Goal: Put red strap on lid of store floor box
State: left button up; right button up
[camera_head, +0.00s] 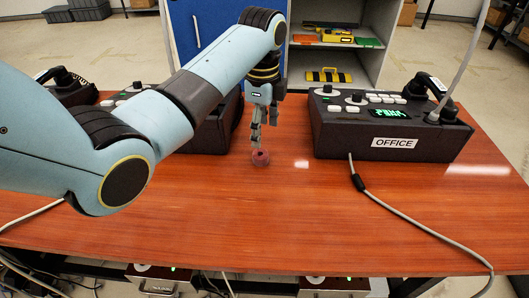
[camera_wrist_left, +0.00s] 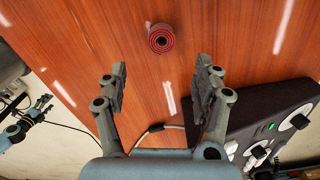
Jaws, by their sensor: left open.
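The red strap (camera_head: 261,158) is a small roll on the wooden table, in front of the boxes. It also shows at the top middle of the left wrist view (camera_wrist_left: 161,39). My left gripper (camera_head: 256,145) points down close to the strap; its open fingers (camera_wrist_left: 160,70) have nothing between them. A dark box (camera_head: 210,133) with knobs stands behind my left arm, which hides its front and any label. Another box (camera_head: 75,92) at the far left is mostly hidden too. I cannot tell which one is the store floor box. My right gripper (camera_wrist_left: 40,104) is small at the left of the wrist view.
A box labelled OFFICE (camera_head: 392,128) stands at the right with a phone on its side and a grey cable (camera_head: 400,222) crossing the table. Behind the table is an open cabinet (camera_head: 335,60) with tools. The table's front middle (camera_head: 270,225) is clear.

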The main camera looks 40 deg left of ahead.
aim_at(261, 154)
pick_arm(q)
notch_tip(261, 154, down, 3)
jog(key=shift+f, duration=0.15)
jog(key=f, duration=0.2)
jog(key=f+b, duration=0.1)
jog(key=f, duration=0.2)
jog(key=shift+w+a+f, duration=0.1)
jog(key=shift+a, duration=0.1)
pick_arm(e)
jog(key=shift+s+f, duration=0.6)
pick_arm(q)
jog(key=shift+c, duration=0.3)
jog(key=c, duration=0.9)
pick_arm(e)
jog(key=shift+s+a, duration=0.1)
jog(key=shift+s, duration=0.15)
